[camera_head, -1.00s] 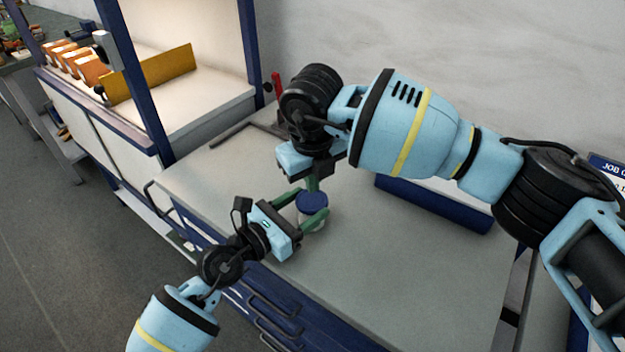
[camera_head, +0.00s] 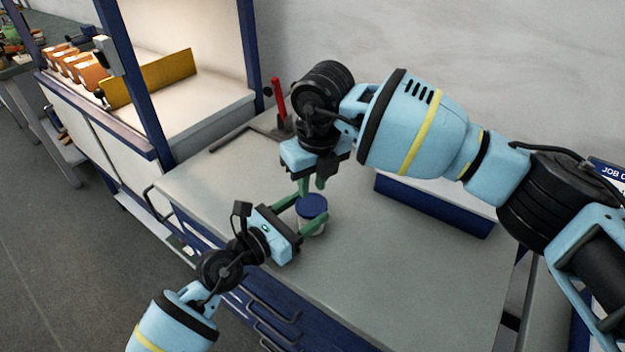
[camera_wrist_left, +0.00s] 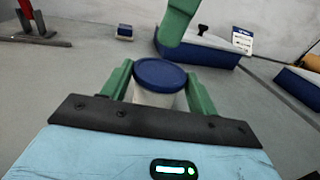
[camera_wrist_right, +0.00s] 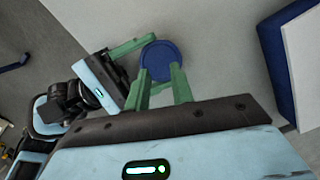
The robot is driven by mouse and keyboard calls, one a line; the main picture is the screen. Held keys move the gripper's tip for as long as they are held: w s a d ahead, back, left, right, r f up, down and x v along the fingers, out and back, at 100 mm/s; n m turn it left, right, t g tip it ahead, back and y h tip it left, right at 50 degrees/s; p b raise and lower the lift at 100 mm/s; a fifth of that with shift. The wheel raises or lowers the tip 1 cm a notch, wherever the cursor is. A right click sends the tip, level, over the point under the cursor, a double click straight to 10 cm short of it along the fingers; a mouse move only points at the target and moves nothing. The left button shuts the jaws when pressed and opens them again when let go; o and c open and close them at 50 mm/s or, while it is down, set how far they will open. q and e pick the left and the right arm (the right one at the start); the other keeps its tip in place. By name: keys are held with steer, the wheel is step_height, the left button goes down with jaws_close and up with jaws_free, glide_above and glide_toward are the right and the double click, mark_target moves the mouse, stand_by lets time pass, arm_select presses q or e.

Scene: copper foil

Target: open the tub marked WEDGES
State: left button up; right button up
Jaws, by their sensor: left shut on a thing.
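A small whitish tub (camera_head: 312,226) with a blue lid (camera_head: 312,206) stands on the grey bench. No marking on it can be read. My left gripper (camera_head: 304,214) is shut around the tub's body from the near left side. The left wrist view shows the pale body (camera_wrist_left: 152,97) between the green fingers, with the lid (camera_wrist_left: 160,73) on top. My right gripper (camera_head: 312,184) points down just above and behind the lid. Its fingers are apart with nothing between them. In the right wrist view the lid (camera_wrist_right: 160,60) lies just beyond the fingertips.
A blue-edged tray or box (camera_head: 435,205) stands on the bench right of the tub. A red-handled tool (camera_head: 279,98) is at the back. A shelf with orange bins (camera_head: 85,72) is at the left. The bench front right of the tub is clear.

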mark_target(317, 211)
steer(key=shift+r, duration=0.1)
step_height(317, 211, up, 12)
steer(key=s, duration=0.1)
steer(key=shift+s+d, duration=0.3)
steer(key=shift+d, duration=0.15)
arm_select(q)
steer(key=o, duration=1.5)
steer(key=shift+c, duration=0.2)
arm_select(e)
steer(key=shift+f, duration=0.2)
